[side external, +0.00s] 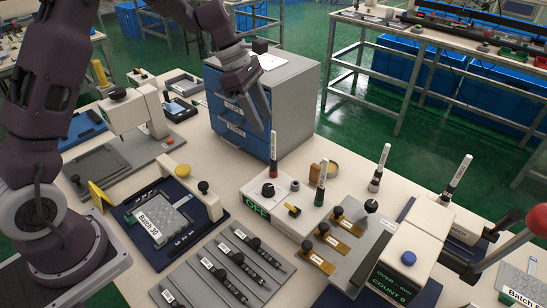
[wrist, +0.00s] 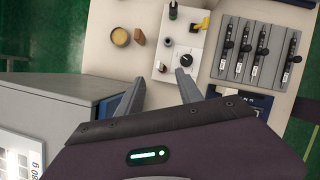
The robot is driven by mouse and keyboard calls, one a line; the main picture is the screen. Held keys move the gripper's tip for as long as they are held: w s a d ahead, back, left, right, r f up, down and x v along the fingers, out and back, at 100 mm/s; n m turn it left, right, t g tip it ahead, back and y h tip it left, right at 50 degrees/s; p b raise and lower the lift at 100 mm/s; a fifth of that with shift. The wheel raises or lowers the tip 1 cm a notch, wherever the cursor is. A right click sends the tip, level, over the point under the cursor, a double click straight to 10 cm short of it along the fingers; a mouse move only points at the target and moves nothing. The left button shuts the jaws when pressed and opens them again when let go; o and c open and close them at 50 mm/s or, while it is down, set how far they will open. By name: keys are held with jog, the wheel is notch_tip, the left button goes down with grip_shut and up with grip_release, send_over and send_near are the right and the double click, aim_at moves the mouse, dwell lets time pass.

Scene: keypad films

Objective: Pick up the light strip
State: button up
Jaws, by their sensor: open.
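Several dark narrow strips (side external: 270,259), each with a black knob and a white label, lie side by side on a grey plate at the front. They also show at the upper right of the wrist view (wrist: 245,48). The labels are too small to read, so I cannot tell which is the light strip. Shorter gold strips (side external: 340,242) with black knobs lie on another plate to the right. My gripper (side external: 253,117) is open and empty, raised beside the drawer cabinet, well apart from the strips. Its fingers show in the wrist view (wrist: 160,80).
The grey cabinet with blue drawers (side external: 293,95) stands close to my gripper. A white control box with a dial and an OFF display (side external: 262,197) lies between it and the strips. Upright labelled pens (side external: 320,185) rise nearby. A blue fixture (side external: 128,212) holds a grey plate.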

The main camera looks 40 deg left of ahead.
send_near(272, 159)
notch_tip(272, 159, down, 3)
jog(key=x, duration=0.4)
jog(key=d+x, duration=0.1)
jog(key=x, duration=0.1)
jog(key=shift+w+d+f, duration=0.1)
jog(key=shift+w+f, duration=0.05)
jog(key=shift+w, duration=0.15)
grip_shut()
